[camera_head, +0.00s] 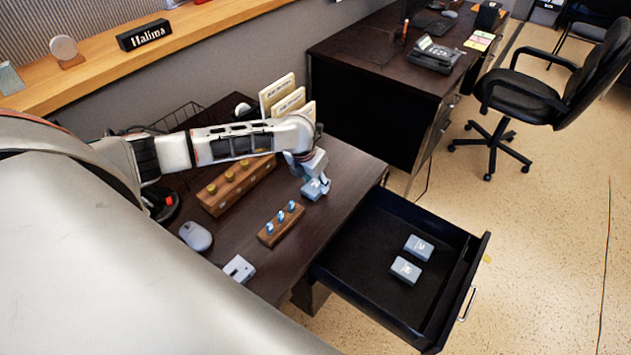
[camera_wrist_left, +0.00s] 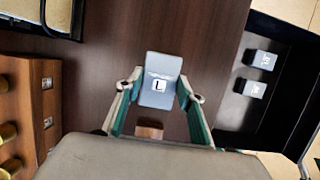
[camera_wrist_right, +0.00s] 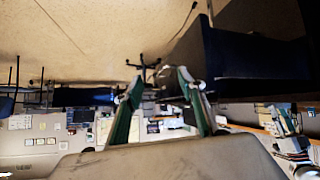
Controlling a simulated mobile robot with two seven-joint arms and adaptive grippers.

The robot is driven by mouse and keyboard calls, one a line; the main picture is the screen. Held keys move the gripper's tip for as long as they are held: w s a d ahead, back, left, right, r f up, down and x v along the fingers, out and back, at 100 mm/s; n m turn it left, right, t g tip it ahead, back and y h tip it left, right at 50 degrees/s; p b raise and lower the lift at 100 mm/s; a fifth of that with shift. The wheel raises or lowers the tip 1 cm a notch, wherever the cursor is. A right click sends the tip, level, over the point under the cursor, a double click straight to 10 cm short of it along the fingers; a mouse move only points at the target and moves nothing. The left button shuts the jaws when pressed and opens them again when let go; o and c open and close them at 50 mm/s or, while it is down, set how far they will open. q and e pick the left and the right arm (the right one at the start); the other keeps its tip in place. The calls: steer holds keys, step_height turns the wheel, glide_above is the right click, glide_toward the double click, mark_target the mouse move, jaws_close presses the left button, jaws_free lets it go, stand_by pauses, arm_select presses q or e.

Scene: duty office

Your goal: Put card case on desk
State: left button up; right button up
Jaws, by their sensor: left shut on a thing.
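My left gripper (camera_head: 313,176) is shut on a blue-grey card case (camera_head: 316,189) over the right part of the near desk. In the left wrist view the case (camera_wrist_left: 157,80) sits between the fingertips, with an "L" label facing the camera. I cannot tell whether it touches the desk (camera_head: 225,238). Two similar grey cases (camera_head: 419,247) (camera_head: 405,270) lie in the open drawer (camera_head: 392,308), and they also show in the left wrist view (camera_wrist_left: 262,60) (camera_wrist_left: 254,89). My right gripper (camera_wrist_right: 160,82) is open and empty, away from the desk, and is out of the head view.
On the desk are a wooden block with blue-topped pieces (camera_head: 279,226), a longer block with brass knobs (camera_head: 235,188), a mouse (camera_head: 196,236) and a pale grey case-like item (camera_head: 239,269). Card folders (camera_head: 287,100) stand behind the gripper. The desk beside the drawer is largely bare.

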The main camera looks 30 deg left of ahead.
mark_target(309, 191)
arm_select(q)
steer(key=o, duration=1.1)
steer(key=shift+r, duration=0.25)
steer(key=v, duration=1.1)
steer(key=shift+s+r, duration=0.2)
steer(key=shift+r, duration=0.1)
steer(key=shift+f, duration=0.1)
